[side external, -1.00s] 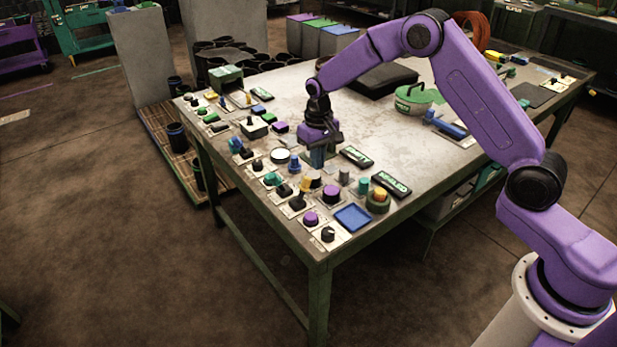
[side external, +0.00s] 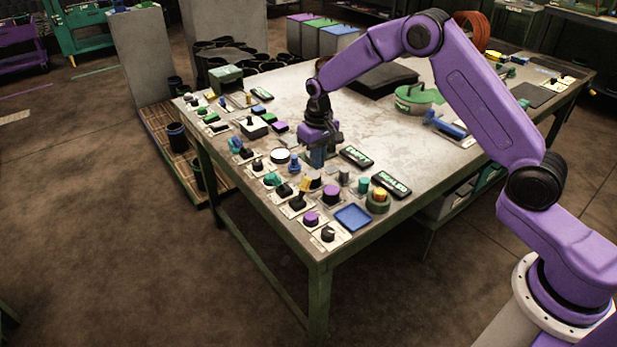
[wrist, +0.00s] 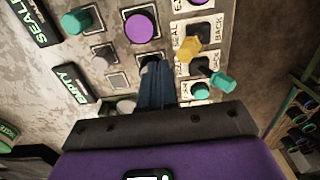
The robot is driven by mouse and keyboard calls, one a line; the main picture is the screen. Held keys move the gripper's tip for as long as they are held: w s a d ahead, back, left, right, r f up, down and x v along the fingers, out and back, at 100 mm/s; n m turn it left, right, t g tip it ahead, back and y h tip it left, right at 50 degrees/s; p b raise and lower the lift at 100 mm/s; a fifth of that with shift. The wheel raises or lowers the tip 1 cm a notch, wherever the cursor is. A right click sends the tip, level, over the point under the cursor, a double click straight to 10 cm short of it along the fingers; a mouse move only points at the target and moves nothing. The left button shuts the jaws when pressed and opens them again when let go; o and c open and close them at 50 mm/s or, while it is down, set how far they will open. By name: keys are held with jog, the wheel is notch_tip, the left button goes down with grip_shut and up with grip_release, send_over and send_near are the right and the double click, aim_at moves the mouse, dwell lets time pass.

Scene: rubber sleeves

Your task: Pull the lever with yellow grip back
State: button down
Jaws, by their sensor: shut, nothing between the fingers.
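The lever with the yellow grip (wrist: 189,48) stands on a pale plate with printed letters, "BACK" readable beside it, in the wrist view. The grip also shows as a small yellow piece in the side view (side external: 305,185). My gripper (wrist: 152,68) is shut and empty, its dark blue fingers pointing down over the panel. In the wrist view the fingertips lie left of the yellow grip, with a gap between. In the side view my gripper (side external: 317,160) hangs above the table, farther back than the yellow grip. Its height over the plates is hard to tell.
A teal-grip lever (wrist: 222,82) sits close beside the yellow one. A purple knob (wrist: 141,27) and a teal knob (wrist: 76,21) are nearby. A blue tray (side external: 353,217) lies near the table's front corner. The table middle (side external: 290,95) is mostly clear.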

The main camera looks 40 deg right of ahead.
aim_at(308, 178)
jog(key=shift+f, duration=0.1)
jog(key=shift+f, duration=2.25)
jog(key=shift+a, duration=0.2)
jog(key=shift+a, duration=0.75)
jog(key=shift+s+a+f, duration=0.1)
jog(key=shift+a, duration=0.55)
